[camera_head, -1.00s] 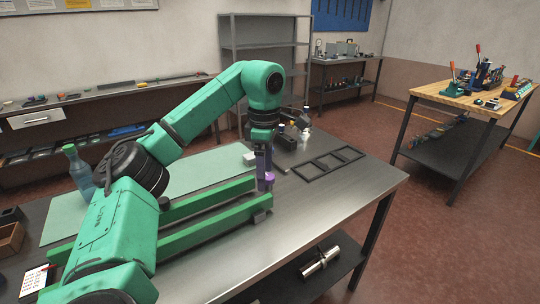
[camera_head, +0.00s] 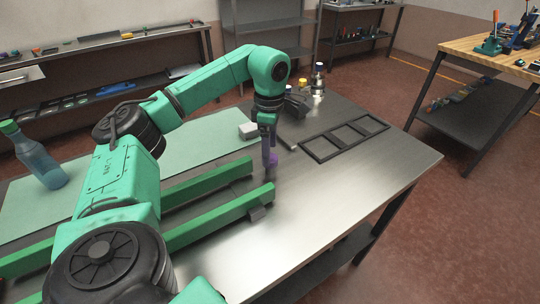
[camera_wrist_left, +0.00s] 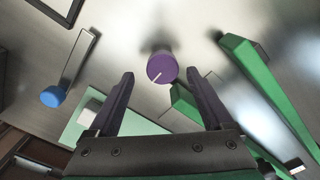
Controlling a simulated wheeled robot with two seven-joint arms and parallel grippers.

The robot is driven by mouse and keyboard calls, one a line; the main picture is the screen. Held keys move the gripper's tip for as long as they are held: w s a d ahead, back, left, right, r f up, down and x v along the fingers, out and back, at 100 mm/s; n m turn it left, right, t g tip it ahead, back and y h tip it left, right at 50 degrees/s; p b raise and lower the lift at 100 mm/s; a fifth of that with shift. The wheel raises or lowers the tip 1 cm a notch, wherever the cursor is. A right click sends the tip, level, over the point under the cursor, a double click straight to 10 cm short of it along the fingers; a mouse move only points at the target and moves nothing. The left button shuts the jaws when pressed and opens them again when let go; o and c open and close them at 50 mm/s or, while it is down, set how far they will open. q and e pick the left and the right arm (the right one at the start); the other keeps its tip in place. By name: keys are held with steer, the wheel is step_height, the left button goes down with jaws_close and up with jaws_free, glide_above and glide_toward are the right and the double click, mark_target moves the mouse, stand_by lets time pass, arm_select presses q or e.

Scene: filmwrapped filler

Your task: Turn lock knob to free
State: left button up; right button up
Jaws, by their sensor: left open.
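The purple lock knob (camera_head: 272,159) stands upright on the metal table near the ends of two green bars. In the left wrist view the round knob (camera_wrist_left: 162,67) shows its top face with a white pointer line running toward the lower left. My left gripper (camera_head: 268,150) points down at the knob, its fingers partly overlapping it in the head view. In the left wrist view its two dark fingers are open, one on either side of the knob's line, with visible gaps. I cannot tell how high the fingertips are above it. My right gripper is not in view.
Two green bars (camera_head: 221,217) lie left of the knob. A black three-window frame (camera_head: 345,138) lies to the right. A white block (camera_head: 248,130), a green mat (camera_head: 190,150) and small bottles (camera_head: 318,80) are behind. The front-right tabletop is bare.

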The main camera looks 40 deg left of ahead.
mark_target(273, 157)
arm_select(q)
steer(key=shift+f, duration=0.75)
steer(key=shift+s+d+f, duration=0.2)
steer(key=shift+f, duration=0.25)
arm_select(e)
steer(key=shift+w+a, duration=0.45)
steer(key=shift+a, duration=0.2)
arm_select(q)
steer(key=shift+w, duration=0.1)
jaws_close()
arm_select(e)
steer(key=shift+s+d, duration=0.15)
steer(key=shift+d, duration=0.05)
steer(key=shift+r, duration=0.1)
